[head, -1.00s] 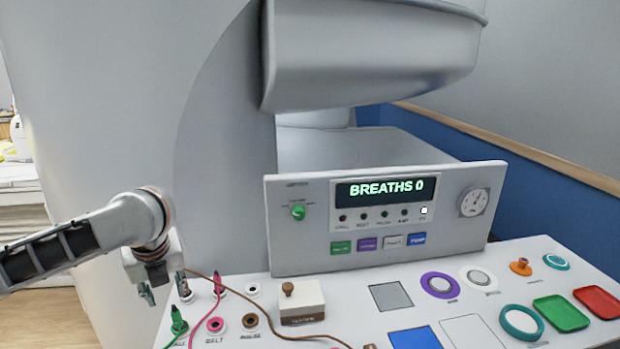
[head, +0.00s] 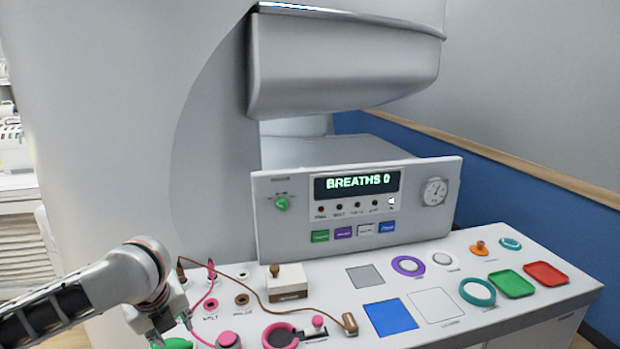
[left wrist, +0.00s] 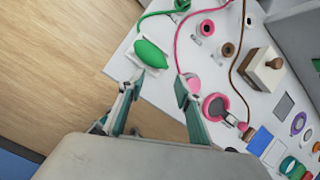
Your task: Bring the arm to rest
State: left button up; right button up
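My left arm comes in from the left in the head view. My left gripper (head: 171,331) is at the lower left, over the front-left corner of the white console top (head: 330,325). In the left wrist view the two fingers of the gripper (left wrist: 158,84) stand apart with nothing between them. A green bulb (left wrist: 150,54) with a green cord lies just beyond the fingertips, and it shows partly at the bottom edge of the head view (head: 178,344). My right gripper is not in view.
The upright panel reads BREATHS 0 on its display (head: 357,183). A pink cord (head: 190,312), a brown cord (head: 236,278), sockets and a brown-knobbed white block (head: 287,283) lie near the arm. Coloured pads and rings fill the right. Wooden floor (left wrist: 60,70) is clear beside the console.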

pick_arm(q)
jog(key=s+d+f+n+h, duration=0.1)
jog(key=d, duration=0.2)
jog(key=s+d+f+n, duration=0.1)
jog(key=d+f, duration=0.1)
jog(key=d, duration=0.1)
jog(key=s+d+f+n+t+h, duration=0.1)
jog(key=d+f, duration=0.1)
jog(key=d, duration=0.1)
jog(key=shift+s+f+h, duration=0.25)
jog(key=shift+h, duration=0.05)
jog(key=s+d+f+n+t, duration=0.2)
jog(key=s+f+n, duration=0.15)
jog(key=n, duration=0.25)
jog(key=s+a+f+n+y, duration=0.2)
jog(key=s+a+n+y, duration=0.1)
jog(key=s+a+n, duration=0.45)
jog(key=s+a+f+n+y, duration=0.35)
jog(key=s+a, duration=0.45)
jog(key=a, duration=0.3)
jog(key=d+f+n+t+h, duration=0.2)
jog(key=d+f+n+h, duration=0.2)
jog(key=d+f, duration=1)
notch_tip(320, 180, down, 2)
jog(key=h, duration=0.3)
jog(key=shift+w+t, duration=0.2)
jog(key=shift+t, duration=0.2)
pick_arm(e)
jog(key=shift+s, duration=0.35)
